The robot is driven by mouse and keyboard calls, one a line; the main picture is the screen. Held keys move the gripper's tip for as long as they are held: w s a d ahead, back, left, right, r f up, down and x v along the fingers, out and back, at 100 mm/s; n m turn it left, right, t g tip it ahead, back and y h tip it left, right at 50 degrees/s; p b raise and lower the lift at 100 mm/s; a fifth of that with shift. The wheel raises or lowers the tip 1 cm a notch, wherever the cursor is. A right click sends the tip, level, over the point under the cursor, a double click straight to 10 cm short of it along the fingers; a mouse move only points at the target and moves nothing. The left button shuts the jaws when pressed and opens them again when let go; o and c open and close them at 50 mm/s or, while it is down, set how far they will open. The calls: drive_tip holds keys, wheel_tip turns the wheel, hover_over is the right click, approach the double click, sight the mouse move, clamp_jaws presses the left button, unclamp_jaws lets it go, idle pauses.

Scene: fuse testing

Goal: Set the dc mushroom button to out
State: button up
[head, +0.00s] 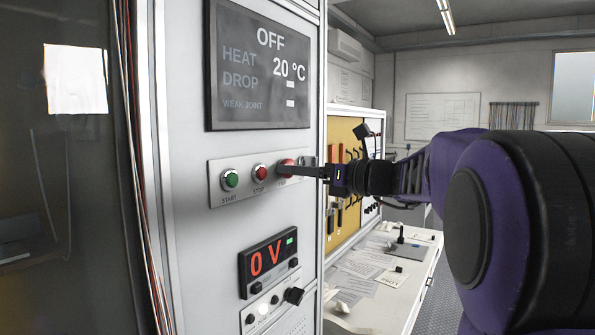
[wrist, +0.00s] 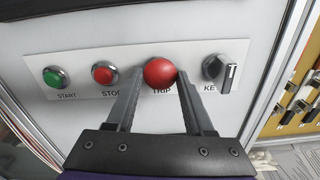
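The red mushroom button (wrist: 159,72) labelled TRIP sits on a white button plate, between the red STOP button and the key switch. In the head view the red button (head: 287,168) is partly covered by my gripper. My gripper (wrist: 161,75) is open, with one finger on each side of the button's round head. The fingertips are very close to its sides; I cannot tell whether they touch. In the head view my gripper (head: 290,170) reaches in from the right at the button's height. How far the button stands out is hard to tell.
On the plate (head: 217,196) are a green START button (wrist: 54,76), a red STOP button (wrist: 104,74) and a key switch (wrist: 222,70) close right of my finger. A dark display (head: 258,65) reads OFF above. A voltmeter (head: 268,262) reads 0 V below.

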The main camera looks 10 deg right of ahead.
clamp_jaws()
drive_tip(key=shift+s+d+p, duration=0.35)
drive_tip(key=shift+d+p, duration=0.05)
drive_tip(key=o, duration=0.6)
unclamp_jaws()
drive_tip(key=shift+c, duration=0.2)
drive_tip(key=shift+s+d, duration=0.15)
drive_tip(key=v, duration=1.7)
